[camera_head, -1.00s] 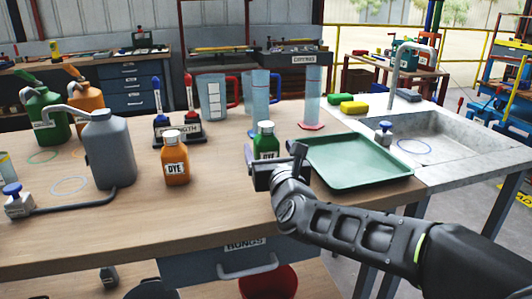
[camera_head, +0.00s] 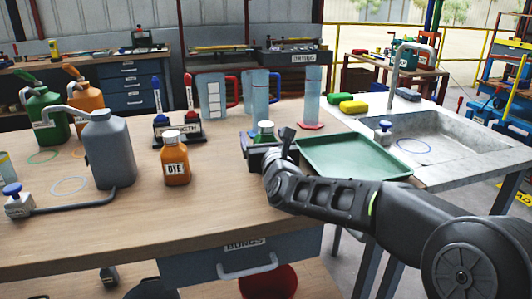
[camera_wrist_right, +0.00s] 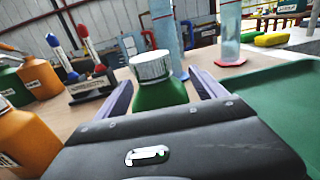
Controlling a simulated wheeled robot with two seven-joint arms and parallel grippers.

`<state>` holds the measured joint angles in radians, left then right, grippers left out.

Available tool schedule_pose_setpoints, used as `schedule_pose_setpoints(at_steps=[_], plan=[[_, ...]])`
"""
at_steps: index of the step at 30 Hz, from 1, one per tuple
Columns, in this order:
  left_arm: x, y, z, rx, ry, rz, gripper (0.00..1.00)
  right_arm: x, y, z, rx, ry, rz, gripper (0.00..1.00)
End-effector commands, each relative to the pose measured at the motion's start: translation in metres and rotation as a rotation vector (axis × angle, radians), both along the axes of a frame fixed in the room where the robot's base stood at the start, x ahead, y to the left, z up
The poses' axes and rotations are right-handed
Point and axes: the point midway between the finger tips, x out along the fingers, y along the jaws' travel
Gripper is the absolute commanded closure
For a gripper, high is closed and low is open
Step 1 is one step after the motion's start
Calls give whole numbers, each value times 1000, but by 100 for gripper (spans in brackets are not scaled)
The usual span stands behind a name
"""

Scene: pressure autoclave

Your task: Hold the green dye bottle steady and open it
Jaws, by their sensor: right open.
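The green dye bottle (camera_head: 265,133) stands upright on the bench, its silver cap on. My right gripper hides its lower part in the head view. My right gripper (camera_head: 262,144) is in front of the bottle. In the right wrist view the green bottle (camera_wrist_right: 160,92) with its ribbed silver cap (camera_wrist_right: 151,65) stands between the open fingers of the right gripper (camera_wrist_right: 160,88). A gap shows between the bottle and the fingers, so I cannot see contact. My left gripper is in neither view.
An orange dye bottle (camera_head: 175,160) stands to the left, and a grey jug (camera_head: 108,150) further left. A green tray (camera_head: 355,163) lies close on the right. Measuring cylinders (camera_head: 312,98) and a marker holder (camera_head: 180,130) stand behind.

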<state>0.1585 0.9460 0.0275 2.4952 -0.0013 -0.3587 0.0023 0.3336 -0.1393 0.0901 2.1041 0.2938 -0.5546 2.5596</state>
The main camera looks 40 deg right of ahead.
Motion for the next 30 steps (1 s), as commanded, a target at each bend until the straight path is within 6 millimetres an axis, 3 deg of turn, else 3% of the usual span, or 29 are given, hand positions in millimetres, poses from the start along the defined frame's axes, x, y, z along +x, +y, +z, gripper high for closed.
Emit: schedule_pose_setpoints(at_steps=[17, 30], plan=[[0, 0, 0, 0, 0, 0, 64, 0, 0, 0, 0, 0, 0, 21], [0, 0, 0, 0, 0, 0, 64, 0, 0, 0, 0, 0, 0, 57]])
